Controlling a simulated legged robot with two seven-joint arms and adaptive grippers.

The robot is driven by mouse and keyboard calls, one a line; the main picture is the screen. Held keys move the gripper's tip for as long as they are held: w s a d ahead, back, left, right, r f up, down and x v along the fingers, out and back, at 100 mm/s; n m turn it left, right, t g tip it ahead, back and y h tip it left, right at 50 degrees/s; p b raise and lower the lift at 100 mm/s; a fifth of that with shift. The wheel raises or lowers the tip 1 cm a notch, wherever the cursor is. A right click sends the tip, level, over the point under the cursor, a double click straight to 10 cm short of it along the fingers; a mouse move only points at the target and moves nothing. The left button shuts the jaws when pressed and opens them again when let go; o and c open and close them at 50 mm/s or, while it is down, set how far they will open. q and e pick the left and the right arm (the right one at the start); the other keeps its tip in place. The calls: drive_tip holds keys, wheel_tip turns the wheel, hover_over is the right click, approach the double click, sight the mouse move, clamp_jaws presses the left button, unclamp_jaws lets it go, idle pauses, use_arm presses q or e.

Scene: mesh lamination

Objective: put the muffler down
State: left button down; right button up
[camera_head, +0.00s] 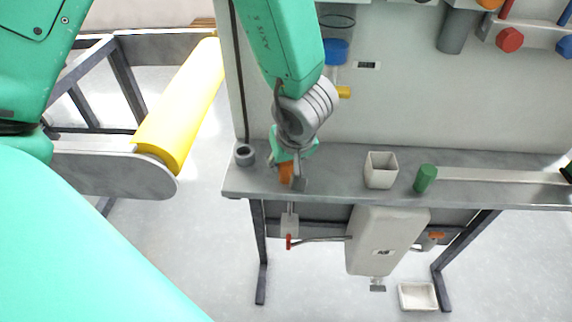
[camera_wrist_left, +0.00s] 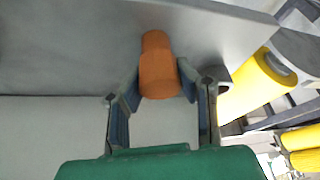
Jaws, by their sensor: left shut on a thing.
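The muffler, taken to be the orange stepped cylinder (camera_wrist_left: 157,68), is between the fingers of my left gripper in the left wrist view. My left gripper (camera_head: 292,176) is shut on it, with one finger on each side. In the head view the muffler (camera_head: 286,171) shows only as a small orange patch beside the fingers, over the left part of the grey bench top (camera_head: 340,188). The gripper hides much of it. I cannot tell whether it touches the bench. My right gripper is not in view.
A dark grey ring (camera_head: 245,155) stands at the bench's left corner. A pale square cup (camera_head: 381,170) and a green cylinder (camera_head: 426,179) stand to the right of my gripper. A yellow roller (camera_head: 182,108) lies left of the bench. Valves and a white box (camera_head: 388,240) hang below.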

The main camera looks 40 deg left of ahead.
use_arm(q)
drive_tip(key=shift+r, duration=0.1)
drive_tip(key=c, duration=1.3)
unclamp_jaws()
drive_tip(key=shift+o, duration=0.2)
drive_tip(key=p+v, duration=0.4)
drive_tip(key=v, duration=0.8)
